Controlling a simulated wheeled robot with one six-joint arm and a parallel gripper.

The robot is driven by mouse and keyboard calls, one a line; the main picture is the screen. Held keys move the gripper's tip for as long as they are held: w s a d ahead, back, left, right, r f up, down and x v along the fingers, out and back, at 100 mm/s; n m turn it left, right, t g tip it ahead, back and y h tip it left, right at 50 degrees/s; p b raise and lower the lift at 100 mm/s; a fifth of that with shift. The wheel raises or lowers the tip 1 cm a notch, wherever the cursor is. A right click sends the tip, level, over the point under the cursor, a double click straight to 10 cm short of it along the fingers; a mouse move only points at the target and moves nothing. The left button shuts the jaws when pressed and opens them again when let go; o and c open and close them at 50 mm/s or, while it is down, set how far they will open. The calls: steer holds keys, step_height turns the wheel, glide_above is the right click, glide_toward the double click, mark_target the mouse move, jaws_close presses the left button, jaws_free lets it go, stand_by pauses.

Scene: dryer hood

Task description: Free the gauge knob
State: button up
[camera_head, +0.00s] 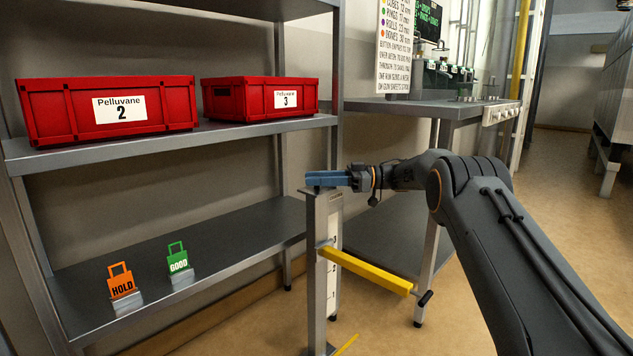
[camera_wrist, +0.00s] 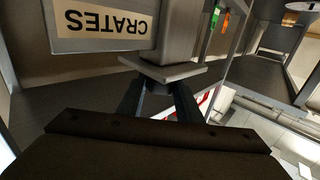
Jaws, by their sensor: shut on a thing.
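The gauge is an upright grey metal post (camera_head: 316,265) with a yellow bar (camera_head: 368,271) sticking out to the right. A flat cap tops the post; it shows in the wrist view as a pale plate (camera_wrist: 163,73). My gripper (camera_head: 318,180), with blue fingers, lies level across the top of the post. In the wrist view my gripper (camera_wrist: 158,92) has its fingers on both sides of a small dark piece at the cap, shut on it. This looks like the gauge knob; the fingers and the dimness hide most of it.
A grey shelf rack (camera_head: 170,275) stands left, with red crates Pelluvane 2 (camera_head: 60,110) and 3 (camera_head: 255,97) above, orange HOLD (camera_head: 121,281) and green GOOD (camera_head: 178,258) tags below. A metal table (camera_head: 400,104) stands behind. Floor at right is clear.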

steer(key=shift+w+r, duration=0.1)
steer(key=shift+r, duration=0.1)
steer(key=o, duration=1)
steer(key=shift+f, duration=0.1)
steer(key=shift+o, duration=0.2)
steer(key=w+d+p, duration=0.1)
steer(key=d, duration=0.6)
steer(key=shift+d, duration=0.35)
